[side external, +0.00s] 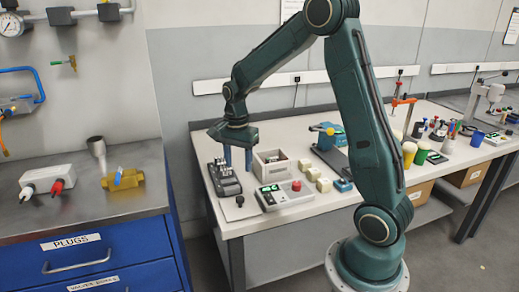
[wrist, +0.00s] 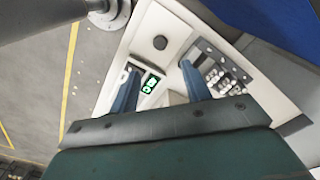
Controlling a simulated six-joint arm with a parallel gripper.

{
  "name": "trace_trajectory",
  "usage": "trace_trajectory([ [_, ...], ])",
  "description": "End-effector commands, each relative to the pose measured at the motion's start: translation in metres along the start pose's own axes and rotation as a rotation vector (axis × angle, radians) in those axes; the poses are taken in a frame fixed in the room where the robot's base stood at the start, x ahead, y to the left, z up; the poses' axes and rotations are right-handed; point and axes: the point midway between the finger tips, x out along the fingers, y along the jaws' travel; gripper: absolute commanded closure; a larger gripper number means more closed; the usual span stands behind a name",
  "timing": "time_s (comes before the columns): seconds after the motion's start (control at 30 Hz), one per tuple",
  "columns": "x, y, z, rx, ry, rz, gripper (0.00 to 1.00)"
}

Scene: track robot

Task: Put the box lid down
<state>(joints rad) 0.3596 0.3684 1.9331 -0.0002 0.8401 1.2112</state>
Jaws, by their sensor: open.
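My gripper (side external: 238,160) is open and empty, pointing down above the left end of the white table, at the left side of an open pale box (side external: 286,168). In the wrist view its two blue fingers (wrist: 160,70) stand wide apart with nothing between the tips. A dark round knob (side external: 240,200) sits near the table's front left corner, and it also shows in the wrist view (wrist: 160,42). It may belong to the box lid lying flat there; the lid's pale outline is hard to tell from the tabletop. The box has no lid on it.
A dark rack of metal parts (side external: 224,180) stands left of the box. A device with a green display and red button (side external: 285,195) stands in front of it. Pale cubes (side external: 313,174) and a blue fixture (side external: 330,145) are to the right. A blue cabinet (side external: 85,265) stands left.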

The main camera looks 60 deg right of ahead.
Motion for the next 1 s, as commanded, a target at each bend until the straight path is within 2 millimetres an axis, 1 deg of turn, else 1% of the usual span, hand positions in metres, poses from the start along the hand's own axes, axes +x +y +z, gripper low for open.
trace_trajectory([
  [0.13,-0.001,0.001,0.001,-0.006,0.001,-0.002,0.52],
  [0.27,-0.009,0.003,0.005,-0.04,0.005,-0.013,0.52],
  [0.37,-0.02,0.007,0.013,-0.097,0.012,-0.031,0.52],
  [0.47,-0.036,0.015,0.024,-0.181,0.024,-0.056,0.52],
  [0.57,-0.055,0.025,0.037,-0.286,0.04,-0.086,0.52],
  [0.7,-0.08,0.045,0.057,-0.45,0.068,-0.131,0.52],
  [0.9,-0.108,0.076,0.083,-0.685,0.117,-0.193,0.52],
  [1.0,-0.119,0.093,0.094,-0.802,0.144,-0.222,0.52],
])
